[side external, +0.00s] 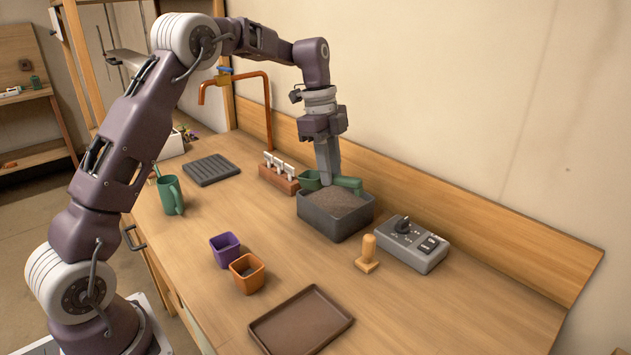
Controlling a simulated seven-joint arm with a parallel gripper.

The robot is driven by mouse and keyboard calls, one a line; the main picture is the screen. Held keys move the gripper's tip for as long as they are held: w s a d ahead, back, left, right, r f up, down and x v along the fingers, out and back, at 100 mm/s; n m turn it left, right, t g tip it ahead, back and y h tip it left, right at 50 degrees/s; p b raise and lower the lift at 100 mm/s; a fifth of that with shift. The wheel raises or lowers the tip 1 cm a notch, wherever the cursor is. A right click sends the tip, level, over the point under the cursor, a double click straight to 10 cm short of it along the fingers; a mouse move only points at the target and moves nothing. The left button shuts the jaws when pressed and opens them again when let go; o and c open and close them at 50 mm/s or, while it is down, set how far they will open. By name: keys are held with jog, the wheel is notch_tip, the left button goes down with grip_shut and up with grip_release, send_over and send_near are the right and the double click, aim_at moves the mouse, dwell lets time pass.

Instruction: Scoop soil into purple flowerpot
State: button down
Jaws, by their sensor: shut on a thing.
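A dark grey bin (322,227) filled with brown soil (335,202) stands near the back of the wooden bench. My gripper (328,180) points down over the back edge of the bin and is shut on a green scoop (348,184). The scoop's handle extends to the right of the fingers and its bowl lies to the left, at the bin's back rim. I cannot tell whether the bowl holds soil or touches it. The purple flowerpot (224,249) stands upright at the front left of the bin, away from my gripper. Its inside looks dark.
An orange pot (246,276) stands close beside the purple one. A brown tray (300,320) lies in front. A wooden peg tool (367,255) and grey control box (412,244) are right of the bin. A green can (171,196), black tray (211,170) and copper tap (268,105) are left.

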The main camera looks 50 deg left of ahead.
jog(key=w+a+n+t+h, duration=0.1)
jog(key=w+a+n+t, duration=0.15)
jog(key=w, duration=0.45)
jog(key=w+a+n+t+h, duration=0.1)
jog(key=w+n, duration=0.3)
jog(key=w, duration=0.2)
jog(key=shift+t+h, duration=0.8)
jog(key=shift+t, duration=0.15)
jog(key=a+f, duration=0.1)
jog(key=f, duration=0.2)
jog(key=s+a+f, duration=0.1)
jog(key=f, duration=0.3)
jog(key=a+f, duration=0.1)
jog(key=f, duration=0.2)
jog(key=shift+s+f, duration=0.25)
jog(key=shift+s, duration=0.15)
jog(key=shift+s+a+f+g+y, duration=0.2)
jog(key=shift+s+a+g+y, duration=0.15)
jog(key=shift+a+g+y, duration=0.05)
jog(key=shift+f, duration=0.1)
notch_tip(320, 180, up, 7)
